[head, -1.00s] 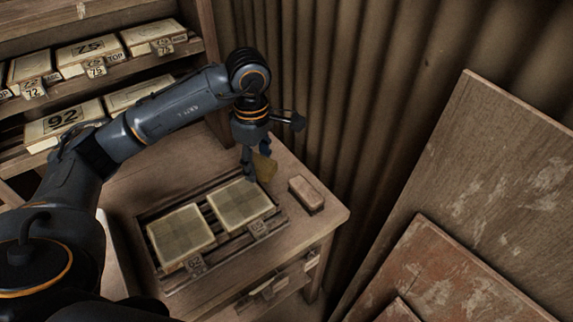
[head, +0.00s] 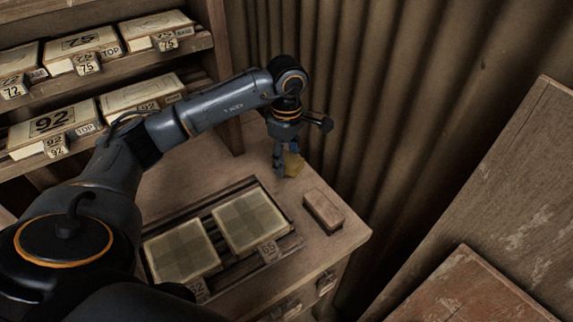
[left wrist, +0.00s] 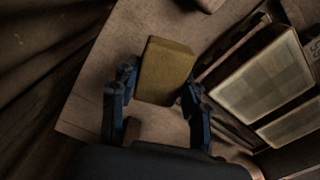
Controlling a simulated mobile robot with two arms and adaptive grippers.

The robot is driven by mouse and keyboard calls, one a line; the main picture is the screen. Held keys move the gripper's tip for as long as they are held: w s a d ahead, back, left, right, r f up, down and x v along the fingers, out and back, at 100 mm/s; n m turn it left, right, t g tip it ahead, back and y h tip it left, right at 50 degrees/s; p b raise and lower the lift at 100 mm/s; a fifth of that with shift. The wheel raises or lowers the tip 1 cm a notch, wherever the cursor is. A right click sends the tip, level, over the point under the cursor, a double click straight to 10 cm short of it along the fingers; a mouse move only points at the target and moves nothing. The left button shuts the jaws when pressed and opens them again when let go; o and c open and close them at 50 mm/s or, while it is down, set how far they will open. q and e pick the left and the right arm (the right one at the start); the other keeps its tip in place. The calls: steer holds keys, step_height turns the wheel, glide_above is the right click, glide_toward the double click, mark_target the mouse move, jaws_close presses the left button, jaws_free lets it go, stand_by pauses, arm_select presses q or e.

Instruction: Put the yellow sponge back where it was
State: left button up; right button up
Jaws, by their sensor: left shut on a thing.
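The yellow sponge (head: 293,164) is in my left gripper (head: 284,167), beyond the tile tray on the wooden table. In the left wrist view the sponge (left wrist: 166,72) shows as a tan-yellow block between the two blue-grey fingers of the left gripper (left wrist: 160,88). The gripper is shut on it and points down. I cannot tell whether the sponge's underside touches the table top (head: 192,166). My right gripper is not in view.
A brown block (head: 323,211) lies near the table's right corner. Two pale tiles (head: 182,256) (head: 249,221) sit in a slatted recess. A shelf (head: 110,75) with numbered boxes stands at the left. A corrugated wall (head: 335,90) rises behind; boards (head: 500,190) lean at the right.

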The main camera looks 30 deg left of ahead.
mark_target(286, 159)
arm_select(q)
steer(key=shift+w+a+f, duration=0.25)
steer(key=shift+w+f, duration=0.1)
steer(key=shift+f, duration=0.1)
steer(key=shift+w+a+f, duration=0.2)
steer(key=shift+w+f, duration=0.15)
steer(key=shift+f, duration=0.1)
steer(key=shift+w+a+f, duration=0.2)
steer(key=shift+w+f, duration=0.05)
steer(key=shift+f, duration=0.2)
step_height(286, 159, down, 3)
steer(key=shift+f+p, duration=0.1)
steer(key=shift+p, duration=0.55)
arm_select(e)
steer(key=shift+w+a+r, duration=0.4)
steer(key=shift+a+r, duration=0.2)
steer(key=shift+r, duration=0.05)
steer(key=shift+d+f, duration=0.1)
arm_select(q)
steer(key=shift+f+b, duration=0.15)
steer(key=shift+b, duration=0.15)
steer(key=o, duration=1.1)
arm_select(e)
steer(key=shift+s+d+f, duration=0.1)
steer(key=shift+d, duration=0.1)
